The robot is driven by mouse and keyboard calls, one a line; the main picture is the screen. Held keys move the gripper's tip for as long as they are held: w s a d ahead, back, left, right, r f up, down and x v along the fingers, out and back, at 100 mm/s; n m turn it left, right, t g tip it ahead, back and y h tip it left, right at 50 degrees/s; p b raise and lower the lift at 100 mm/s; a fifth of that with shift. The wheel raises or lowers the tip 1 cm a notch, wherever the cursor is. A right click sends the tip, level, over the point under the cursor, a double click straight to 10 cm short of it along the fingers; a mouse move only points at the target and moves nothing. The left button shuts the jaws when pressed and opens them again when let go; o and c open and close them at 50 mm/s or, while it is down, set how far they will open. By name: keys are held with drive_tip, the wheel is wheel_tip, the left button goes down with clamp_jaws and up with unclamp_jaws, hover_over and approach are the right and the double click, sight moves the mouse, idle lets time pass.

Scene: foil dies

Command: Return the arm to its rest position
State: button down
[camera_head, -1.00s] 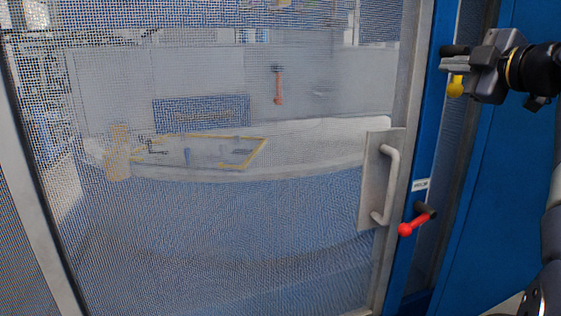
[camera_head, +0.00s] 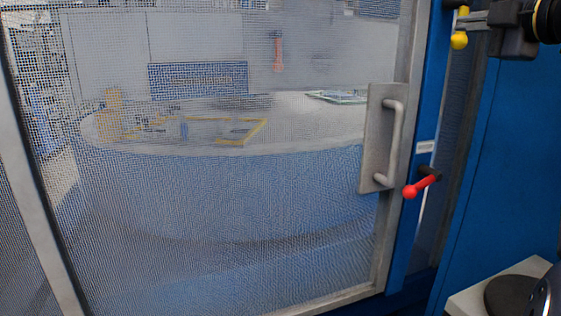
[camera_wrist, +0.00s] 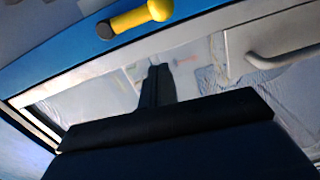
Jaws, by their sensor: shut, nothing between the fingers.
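My gripper (camera_head: 464,21) is at the top right of the head view, in front of the blue frame beside the mesh door. Its fingers point left and are shut with nothing between them. In the wrist view the dark fingers (camera_wrist: 157,85) are together. A yellow-knobbed lever (camera_head: 459,41) shows just below and left of the fingers; it also shows at the top of the wrist view (camera_wrist: 140,17). I see no contact between lever and fingers, though the overlap makes this hard to judge.
A closed mesh door (camera_head: 230,200) with a grey handle (camera_head: 396,145) fills most of the head view. A red-knobbed lever (camera_head: 420,187) sits on the blue post below. Behind the mesh is a curved table (camera_head: 300,140) with a yellow frame (camera_head: 262,128). A blue panel (camera_head: 510,170) stands right.

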drive_tip(key=shift+v, duration=3)
drive_tip(key=shift+w, duration=0.15)
